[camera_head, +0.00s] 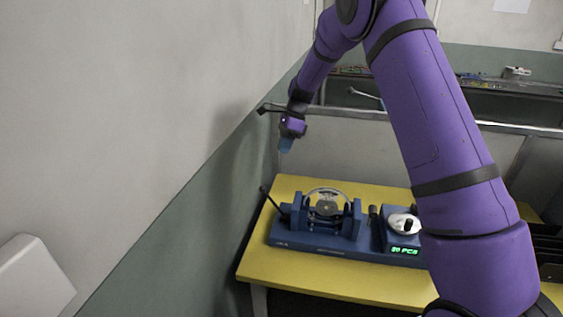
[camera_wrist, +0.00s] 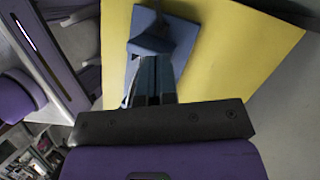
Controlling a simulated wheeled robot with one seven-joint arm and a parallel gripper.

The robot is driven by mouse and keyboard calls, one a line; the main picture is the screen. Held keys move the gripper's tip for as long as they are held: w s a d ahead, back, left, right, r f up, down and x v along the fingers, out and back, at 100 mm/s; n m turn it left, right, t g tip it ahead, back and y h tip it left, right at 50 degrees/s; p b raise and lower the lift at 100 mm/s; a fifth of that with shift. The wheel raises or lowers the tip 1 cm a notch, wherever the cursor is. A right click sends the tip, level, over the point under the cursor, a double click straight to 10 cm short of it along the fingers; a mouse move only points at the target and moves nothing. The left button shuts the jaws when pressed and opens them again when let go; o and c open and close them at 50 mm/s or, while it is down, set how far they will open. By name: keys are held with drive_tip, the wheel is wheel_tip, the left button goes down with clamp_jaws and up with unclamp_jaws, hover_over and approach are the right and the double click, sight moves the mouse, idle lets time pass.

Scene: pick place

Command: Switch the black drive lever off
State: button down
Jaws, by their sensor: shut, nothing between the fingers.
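A blue bench machine (camera_head: 320,245) with a clear round guard stands on a yellow table. A black lever (camera_head: 270,199) sticks up and out to the left from its left end; I take it to be the drive lever. My gripper (camera_head: 286,145), with blue fingertips, hangs above and behind the machine's left end, apart from the lever. In the wrist view my gripper's fingers (camera_wrist: 152,72) are together and empty, in front of part of the blue machine (camera_wrist: 178,32). I cannot make out the lever in the wrist view.
A white dial (camera_head: 404,223) and a green lit display (camera_head: 405,251) are at the machine's right. The yellow table (camera_head: 300,278) has bare room in front. A wall (camera_head: 190,130) runs close along the left. My purple arm covers the table's right part.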

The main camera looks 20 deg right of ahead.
drive_tip(key=shift+v, duration=0.95)
drive_tip(key=shift+w+a, duration=0.1)
drive_tip(key=shift+a, duration=0.05)
drive_tip(key=s+d+r+n+t+h, duration=0.25)
drive_tip(key=s+r+n, duration=0.65)
drive_tip(key=s+r, duration=1)
drive_tip(key=s+d+r+n+t+h, duration=0.1)
drive_tip(key=s+n+t, duration=0.3)
drive_tip(key=s, duration=2.1)
drive_tip(key=shift+d+n+t+h, duration=0.4)
drive_tip(key=shift+d+n, duration=0.3)
drive_tip(key=shift+n, duration=2.5)
drive_tip(key=shift+r, duration=0.15)
